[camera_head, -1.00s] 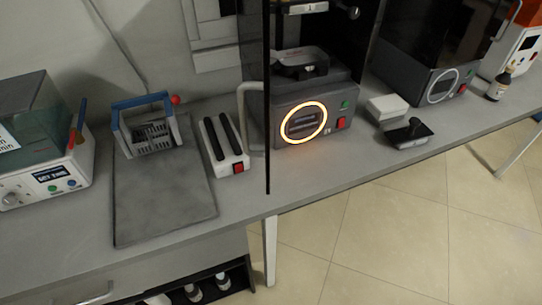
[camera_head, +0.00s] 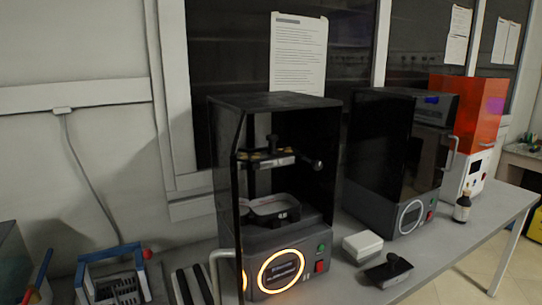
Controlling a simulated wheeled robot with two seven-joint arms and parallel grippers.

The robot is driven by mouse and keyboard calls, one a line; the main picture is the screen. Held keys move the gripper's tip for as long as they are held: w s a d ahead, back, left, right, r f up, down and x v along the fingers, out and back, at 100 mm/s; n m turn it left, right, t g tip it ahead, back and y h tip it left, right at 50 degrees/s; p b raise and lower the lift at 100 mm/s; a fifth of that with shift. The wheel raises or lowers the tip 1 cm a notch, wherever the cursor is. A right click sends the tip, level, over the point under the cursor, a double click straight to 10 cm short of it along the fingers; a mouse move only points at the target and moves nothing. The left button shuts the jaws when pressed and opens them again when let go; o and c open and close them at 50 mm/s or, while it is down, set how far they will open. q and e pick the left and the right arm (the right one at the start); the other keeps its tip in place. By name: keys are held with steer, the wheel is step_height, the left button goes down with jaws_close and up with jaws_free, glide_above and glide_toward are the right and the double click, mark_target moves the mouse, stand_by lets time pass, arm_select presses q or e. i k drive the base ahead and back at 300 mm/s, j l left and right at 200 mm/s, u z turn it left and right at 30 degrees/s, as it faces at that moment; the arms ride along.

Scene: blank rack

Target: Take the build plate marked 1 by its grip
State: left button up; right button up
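A build plate (camera_head: 266,161) hangs on the carriage inside the near printer (camera_head: 325,232), above a resin tray (camera_head: 275,207). A dark knob-like grip (camera_head: 318,165) sticks out at its right front. Any number on the plate is too small to read in this view. The printer's front looks open, with its dark door swung out to the left and a pale handle (camera_head: 222,262) on it. A ring on the printer's base glows orange-white. Neither of my grippers is in view.
A second printer (camera_head: 378,160) with a dark cover stands to the right. A white box (camera_head: 362,245) and a dark flat piece with a knob (camera_head: 388,270) lie in front.

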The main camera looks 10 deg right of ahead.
mark_target(273, 158)
steer(key=i+l+u, duration=0.15)
steer(key=l+u, duration=0.25)
steer(key=i+l+u, duration=0.15)
steer(key=l+u, duration=0.2)
